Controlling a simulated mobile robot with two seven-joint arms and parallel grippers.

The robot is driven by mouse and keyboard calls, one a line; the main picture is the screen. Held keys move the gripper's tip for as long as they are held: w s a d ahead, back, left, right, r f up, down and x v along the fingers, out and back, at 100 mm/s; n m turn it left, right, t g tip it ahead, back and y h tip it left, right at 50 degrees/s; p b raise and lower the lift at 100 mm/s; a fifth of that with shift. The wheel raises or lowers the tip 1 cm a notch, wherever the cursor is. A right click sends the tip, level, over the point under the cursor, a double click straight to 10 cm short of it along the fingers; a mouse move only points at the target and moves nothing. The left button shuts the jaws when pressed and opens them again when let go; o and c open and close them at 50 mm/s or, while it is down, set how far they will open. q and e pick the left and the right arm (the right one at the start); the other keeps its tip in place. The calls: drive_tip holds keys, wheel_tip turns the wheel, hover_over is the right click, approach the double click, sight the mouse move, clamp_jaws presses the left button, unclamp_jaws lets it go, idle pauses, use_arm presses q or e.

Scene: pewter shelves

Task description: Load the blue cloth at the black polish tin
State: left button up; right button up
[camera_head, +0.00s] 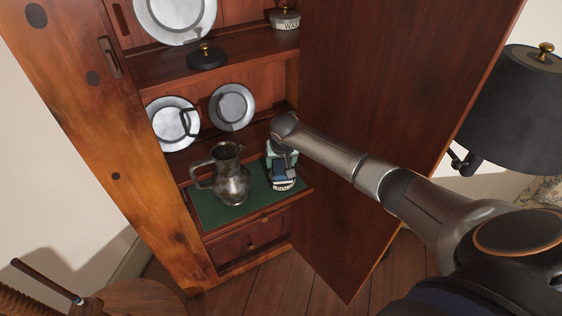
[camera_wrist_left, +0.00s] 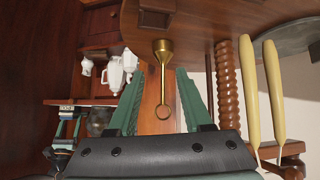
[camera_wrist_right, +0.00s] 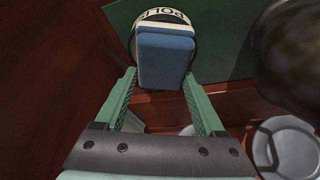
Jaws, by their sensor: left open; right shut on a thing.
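The black polish tin (camera_head: 283,186) with a pale lettered band stands at the right of the green-lined shelf, beside the pewter jug. Its rim and lettering (camera_wrist_right: 163,17) show in the right wrist view. The blue cloth (camera_wrist_right: 165,60), a folded block with a pale edge, is between the fingers of my right gripper (camera_wrist_right: 160,80), which is shut on it. The cloth is over the tin and hides its mouth; I cannot tell whether they touch. My left gripper (camera_wrist_left: 158,76) is open and empty, away from the cabinet and outside the head view.
The pewter jug (camera_head: 232,183) is close left of the tin. A black lid (camera_head: 207,58) and a wax tin (camera_head: 285,19) are on the upper shelf. Plates (camera_head: 232,107) lean behind. The open cabinet door (camera_head: 385,130) stands at the right. A brass funnel-shaped tool (camera_wrist_left: 163,75) shows beyond my left fingers.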

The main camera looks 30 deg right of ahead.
sight(280, 160)
drive_tip(key=shift+s+f, duration=0.1)
drive_tip(key=shift+f, duration=0.05)
use_arm(q)
drive_tip(key=shift+a+r+p, duration=0.25)
drive_tip(key=shift+r+p, duration=0.2)
drive_tip(key=shift+p, duration=0.15)
drive_tip(key=shift+a+r+p, duration=0.2)
drive_tip(key=shift+r+p, duration=0.25)
drive_tip(key=shift+p, duration=0.15)
use_arm(e)
drive_tip(key=shift+r, duration=0.95)
use_arm(q)
drive_tip(key=shift+s+a+r+p, duration=0.1)
drive_tip(key=shift+a+r+p, duration=0.15)
drive_tip(key=shift+p, duration=0.1)
use_arm(e)
drive_tip(key=shift+r, duration=0.4)
drive_tip(key=shift+r+p, duration=0.3)
drive_tip(key=shift+p, duration=0.05)
drive_tip(key=shift+r+p, duration=0.35)
drive_tip(key=shift+p, duration=0.05)
wheel_tip(280, 160, up, 3)
drive_tip(key=p, duration=0.4)
drive_tip(key=shift+r, duration=0.15)
use_arm(q)
drive_tip(key=shift+y, duration=0.3)
drive_tip(key=r, duration=0.4)
drive_tip(key=shift+s+a+r, duration=0.2)
drive_tip(key=shift+s+a, duration=0.15)
